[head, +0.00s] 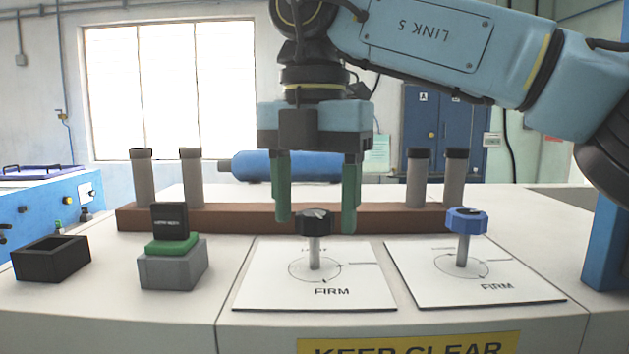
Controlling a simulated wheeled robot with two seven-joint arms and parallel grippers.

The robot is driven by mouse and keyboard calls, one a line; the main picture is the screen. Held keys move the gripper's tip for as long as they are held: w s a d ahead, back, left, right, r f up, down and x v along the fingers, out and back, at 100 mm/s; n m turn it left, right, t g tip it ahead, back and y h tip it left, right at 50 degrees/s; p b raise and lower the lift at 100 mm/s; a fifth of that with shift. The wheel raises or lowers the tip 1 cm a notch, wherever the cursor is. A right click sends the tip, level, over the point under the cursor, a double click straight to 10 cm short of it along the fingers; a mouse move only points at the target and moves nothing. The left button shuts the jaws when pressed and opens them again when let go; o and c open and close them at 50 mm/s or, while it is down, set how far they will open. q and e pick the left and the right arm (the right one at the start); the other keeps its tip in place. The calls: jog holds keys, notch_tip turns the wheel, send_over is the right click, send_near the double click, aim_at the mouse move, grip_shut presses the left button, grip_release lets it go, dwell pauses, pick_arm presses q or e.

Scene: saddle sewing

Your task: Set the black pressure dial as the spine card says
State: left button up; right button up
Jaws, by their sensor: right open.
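The black dial (317,219) is a faceted knob on a thin grey post. It stands upright on a white plate (255,287) with a printed circle and the word FIRM at the front; another word behind the post is partly hidden. My right gripper (316,222) points straight down over the dial, open, with one green finger on each side of the knob. Contact with the knob cannot be made out. A black card-like piece (169,219) with small pale lettering stands on a green and grey block; I cannot tell if it is the spine card. My left gripper is not in view.
A blue dial (467,219) stands on a second FIRM plate (430,285) to the right. A brown bar (240,217) with several grey posts runs behind. An open black box (52,259) sits at left. A yellow KEEP CLEAR label (400,345) marks the front edge.

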aim_at(313, 213)
notch_tip(313, 213, up, 6)
jog(key=shift+r+p, duration=0.25)
jog(key=shift+p, duration=0.45)
notch_tip(313, 213, up, 7)
jog(key=p, duration=0.4)
